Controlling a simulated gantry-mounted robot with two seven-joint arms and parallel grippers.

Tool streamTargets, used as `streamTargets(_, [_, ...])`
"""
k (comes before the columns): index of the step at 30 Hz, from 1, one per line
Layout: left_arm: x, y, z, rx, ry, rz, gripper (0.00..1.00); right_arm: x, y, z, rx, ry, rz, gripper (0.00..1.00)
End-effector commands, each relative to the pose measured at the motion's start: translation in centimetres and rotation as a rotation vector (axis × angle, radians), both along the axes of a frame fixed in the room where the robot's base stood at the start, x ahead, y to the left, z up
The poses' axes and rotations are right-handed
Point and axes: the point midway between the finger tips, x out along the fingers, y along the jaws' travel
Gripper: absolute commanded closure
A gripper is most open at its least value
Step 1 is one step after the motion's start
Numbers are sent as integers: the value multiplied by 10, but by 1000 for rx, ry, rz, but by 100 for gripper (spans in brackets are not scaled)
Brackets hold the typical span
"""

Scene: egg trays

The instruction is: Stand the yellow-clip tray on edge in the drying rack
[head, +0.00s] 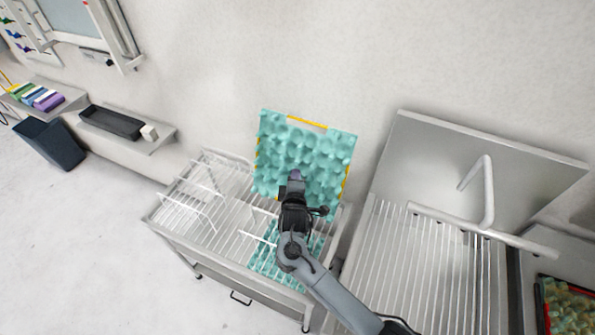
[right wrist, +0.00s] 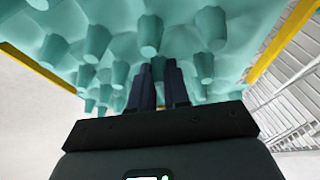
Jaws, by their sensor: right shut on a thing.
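The teal egg tray with yellow clips (head: 322,152) stands upright, its knobbly face towards me, over the right part of the wire drying rack (head: 188,213). Yellow strips show on its top and side edges. My right gripper (head: 296,177) is shut on the tray near its lower middle. In the right wrist view, the fingers (right wrist: 160,85) reach in among the teal knobs of the tray (right wrist: 215,25). My gripper and arm partly hide the lower edge, so I cannot tell whether it touches the rack. My left gripper is out of view.
Another teal piece (head: 262,265) shows low at the rack's front right. A ribbed metal drainboard (head: 440,262) with a tap (head: 487,195) stands to the right. A red-edged tray (head: 570,305) is far right. The rack's left part has white wire dividers and looks empty.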

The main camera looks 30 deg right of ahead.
Motion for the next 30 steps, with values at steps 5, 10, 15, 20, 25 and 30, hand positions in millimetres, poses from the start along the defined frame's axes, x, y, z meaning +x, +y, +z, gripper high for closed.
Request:
streamTargets(5, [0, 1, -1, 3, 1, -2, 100, 2, 9, 0, -107, -91, 12, 100])
streamTargets(10, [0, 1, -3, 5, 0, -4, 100, 2, 9, 0, -155, -131, 11, 100])
streamTargets(15, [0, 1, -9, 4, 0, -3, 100, 2, 9, -5, -163, -140, 11, 100])
streamTargets(20, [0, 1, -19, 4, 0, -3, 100, 2, 9, -12, -163, -139, 11, 100])
streamTargets(25, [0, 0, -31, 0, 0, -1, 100, 2, 9, -22, -162, -138, 11, 100])
streamTargets(30, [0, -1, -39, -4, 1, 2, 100, 2, 9, -27, -162, -139, 12, 100])
